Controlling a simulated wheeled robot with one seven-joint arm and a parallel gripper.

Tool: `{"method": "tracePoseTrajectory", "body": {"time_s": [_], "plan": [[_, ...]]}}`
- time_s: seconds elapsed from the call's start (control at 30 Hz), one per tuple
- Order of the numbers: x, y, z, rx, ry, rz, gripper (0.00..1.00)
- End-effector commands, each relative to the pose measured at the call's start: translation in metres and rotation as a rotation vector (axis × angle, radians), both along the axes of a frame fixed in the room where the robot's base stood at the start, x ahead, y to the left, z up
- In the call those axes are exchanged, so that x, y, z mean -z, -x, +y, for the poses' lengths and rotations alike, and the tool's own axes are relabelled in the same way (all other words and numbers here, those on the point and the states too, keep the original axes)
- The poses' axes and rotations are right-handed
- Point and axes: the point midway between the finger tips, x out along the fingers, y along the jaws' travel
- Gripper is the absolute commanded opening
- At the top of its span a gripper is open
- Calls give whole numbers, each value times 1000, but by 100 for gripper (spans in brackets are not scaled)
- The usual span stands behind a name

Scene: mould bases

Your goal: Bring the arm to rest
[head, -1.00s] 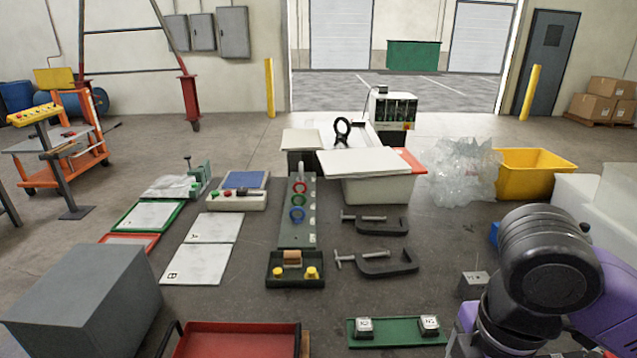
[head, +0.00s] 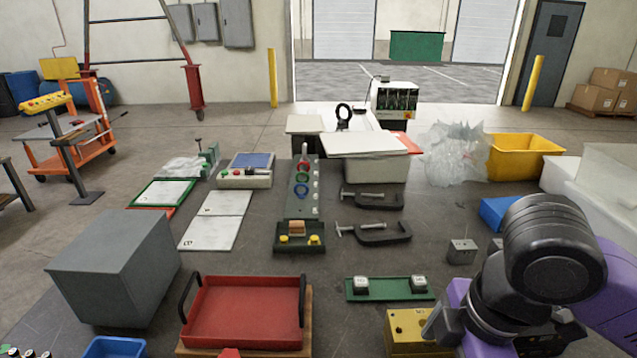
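My arm, purple and dark grey, stands folded at the right front of the head view. My gripper is not clearly visible; a small grey part of my arm's end shows beside a yellow box (head: 408,330), and the fingertips cannot be made out. I see nothing held.
A red tray (head: 243,338) with black handles is at the front, left of the yellow box. A grey block (head: 105,270) stands at the left. Two black clamps (head: 378,233) lie mid-table. A small metal block (head: 462,251) and a blue bin (head: 499,213) are near my arm.

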Motion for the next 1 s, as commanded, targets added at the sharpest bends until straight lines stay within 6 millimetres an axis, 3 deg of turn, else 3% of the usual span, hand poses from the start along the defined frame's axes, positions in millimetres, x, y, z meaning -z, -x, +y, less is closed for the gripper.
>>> {"method": "tracePoseTrajectory", "body": {"time_s": [0.17, 0.37, 0.5, 0.63, 0.8, 1.0], "plan": [[-17, -28, 23, 48, -118, -126, 89], [-52, -64, 65, 113, -355, -297, 89], [-95, -87, 102, 172, -603, -434, 89], [-145, -104, 127, 243, -869, -560, 89], [-202, -114, 130, 364, -1192, -704, 89], [-236, -114, 100, 540, -1482, -842, 89]]}}
